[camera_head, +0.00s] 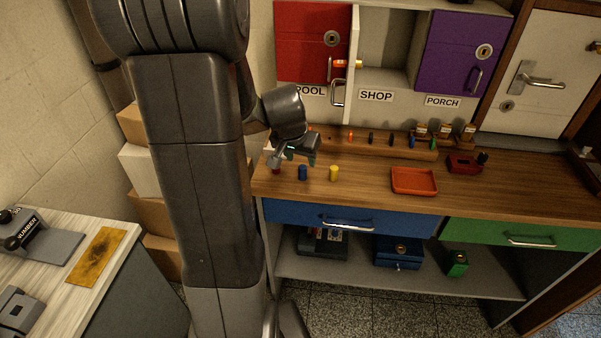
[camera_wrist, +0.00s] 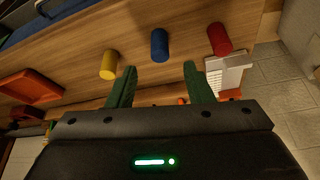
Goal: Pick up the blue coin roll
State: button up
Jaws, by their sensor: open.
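The blue coin roll (camera_head: 303,172) stands on the wooden counter near its front edge, between a red roll (camera_head: 276,169) and a yellow roll (camera_head: 334,173). In the wrist view the blue coin roll (camera_wrist: 160,45) lies ahead of the gap between my fingertips, apart from them. My gripper (camera_head: 298,156) is over the counter, just behind and above the blue roll. Its green fingers are spread and empty in the wrist view (camera_wrist: 161,72).
An orange tray (camera_head: 414,181) sits right on the counter (camera_head: 365,190), with a dark red object (camera_head: 464,164) beyond it. A wooden rack (camera_head: 385,149) with several small items runs along the back. Red (camera_head: 313,42) and purple (camera_head: 459,52) cabinet doors are above.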

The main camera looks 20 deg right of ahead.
aim_at(302, 167)
jog(key=shift+x, duration=3.05)
jog(key=shift+s+a, duration=0.1)
jog(key=shift+a, duration=0.1)
grip_shut()
